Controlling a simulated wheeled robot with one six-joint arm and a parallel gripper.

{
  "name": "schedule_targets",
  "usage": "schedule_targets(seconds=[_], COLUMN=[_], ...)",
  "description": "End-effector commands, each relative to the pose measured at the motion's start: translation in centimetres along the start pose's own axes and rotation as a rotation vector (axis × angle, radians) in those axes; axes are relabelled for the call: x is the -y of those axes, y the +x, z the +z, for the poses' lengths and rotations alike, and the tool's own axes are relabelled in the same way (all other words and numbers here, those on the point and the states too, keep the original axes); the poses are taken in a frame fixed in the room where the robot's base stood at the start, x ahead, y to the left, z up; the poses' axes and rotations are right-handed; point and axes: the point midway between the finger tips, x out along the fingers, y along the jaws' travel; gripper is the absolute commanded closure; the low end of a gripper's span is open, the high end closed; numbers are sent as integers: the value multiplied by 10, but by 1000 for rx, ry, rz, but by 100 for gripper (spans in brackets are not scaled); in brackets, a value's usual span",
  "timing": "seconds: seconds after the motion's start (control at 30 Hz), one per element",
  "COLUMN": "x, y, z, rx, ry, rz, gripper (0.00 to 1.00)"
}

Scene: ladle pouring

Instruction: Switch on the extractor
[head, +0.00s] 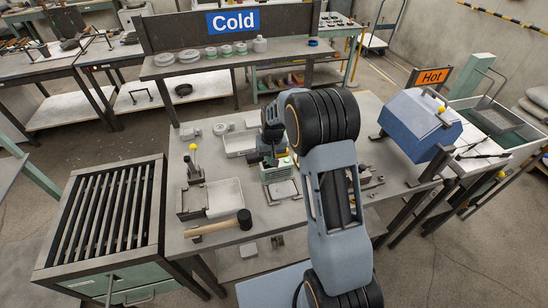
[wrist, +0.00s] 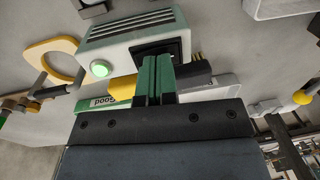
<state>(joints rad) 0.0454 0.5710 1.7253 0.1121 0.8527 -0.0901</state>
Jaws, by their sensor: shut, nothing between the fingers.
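The extractor (wrist: 128,34) is a pale box with a slotted top. In the wrist view its round lamp (wrist: 101,69) glows green on the near face. A black switch panel (wrist: 174,45) is set beside the lamp. My gripper (wrist: 158,62) is shut and empty, with its green fingertips right at the black panel. The fingers hide part of the switch, and I cannot tell whether they touch it. In the head view the extractor (head: 278,172) is on the middle table, partly hidden below my gripper and arm.
A mallet (head: 217,228) and a white tray (head: 223,197) lie on the table's left front. A yellow-knobbed fixture (head: 193,165) stands behind them. A blue box (head: 418,124) is at the right by the Hot sign (head: 432,77). A slatted table (head: 105,215) is at left.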

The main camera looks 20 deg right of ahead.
Motion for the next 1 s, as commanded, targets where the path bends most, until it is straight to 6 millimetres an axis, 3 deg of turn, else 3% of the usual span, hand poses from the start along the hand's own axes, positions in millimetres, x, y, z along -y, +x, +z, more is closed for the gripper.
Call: schedule_targets(seconds=[0.3, 0.43, 1.0], x=[-2, 0, 21], y=[-1, -11, -108], z=[0, 0, 0], rx=[-1, -2, -5], ry=[2, 2, 0], rz=[0, 0, 1], gripper=[100, 100, 100])
